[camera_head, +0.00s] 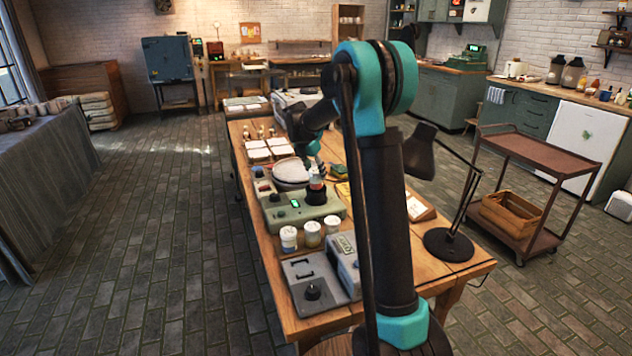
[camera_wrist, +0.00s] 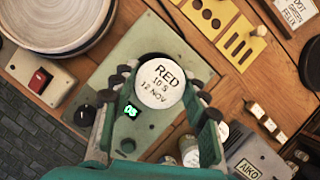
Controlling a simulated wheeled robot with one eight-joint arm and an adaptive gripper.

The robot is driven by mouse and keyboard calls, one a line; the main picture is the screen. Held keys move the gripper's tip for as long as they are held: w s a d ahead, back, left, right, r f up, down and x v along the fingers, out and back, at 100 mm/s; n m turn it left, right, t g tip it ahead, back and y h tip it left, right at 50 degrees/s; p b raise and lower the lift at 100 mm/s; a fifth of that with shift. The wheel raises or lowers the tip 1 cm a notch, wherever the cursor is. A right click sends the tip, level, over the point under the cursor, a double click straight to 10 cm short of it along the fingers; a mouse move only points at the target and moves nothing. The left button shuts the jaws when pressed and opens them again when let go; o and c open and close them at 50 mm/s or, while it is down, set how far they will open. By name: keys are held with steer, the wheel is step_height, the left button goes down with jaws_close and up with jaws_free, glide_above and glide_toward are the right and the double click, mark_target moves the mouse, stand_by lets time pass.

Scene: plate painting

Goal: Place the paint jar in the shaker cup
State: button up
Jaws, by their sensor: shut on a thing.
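The paint jar (camera_wrist: 160,84) has a white lid marked RED, 10 S, 12 NOV. In the wrist view my gripper (camera_wrist: 161,92) is shut on it, one finger on each side. In the head view the jar (camera_head: 316,183) is upright and looks reddish, directly over the dark shaker cup (camera_head: 316,198) on the grey-green shaker (camera_head: 300,212). I cannot tell whether the jar's base is inside the cup or just above it. The shaker (camera_wrist: 140,140) shows a lit green display and a black knob.
Several white-lidded jars (camera_head: 289,238) stand in front of the shaker, beside a grey device (camera_head: 345,262). A round plate (camera_head: 290,171) lies behind it on a turntable. A black desk lamp (camera_head: 448,243) stands at the table's right end.

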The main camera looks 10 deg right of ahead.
mark_target(316, 180)
steer(key=shift+f, duration=1.9)
steer(key=shift+f, duration=0.1)
steer(key=o, duration=1.2)
steer(key=v, duration=1.2)
steer(key=shift+s, duration=0.1)
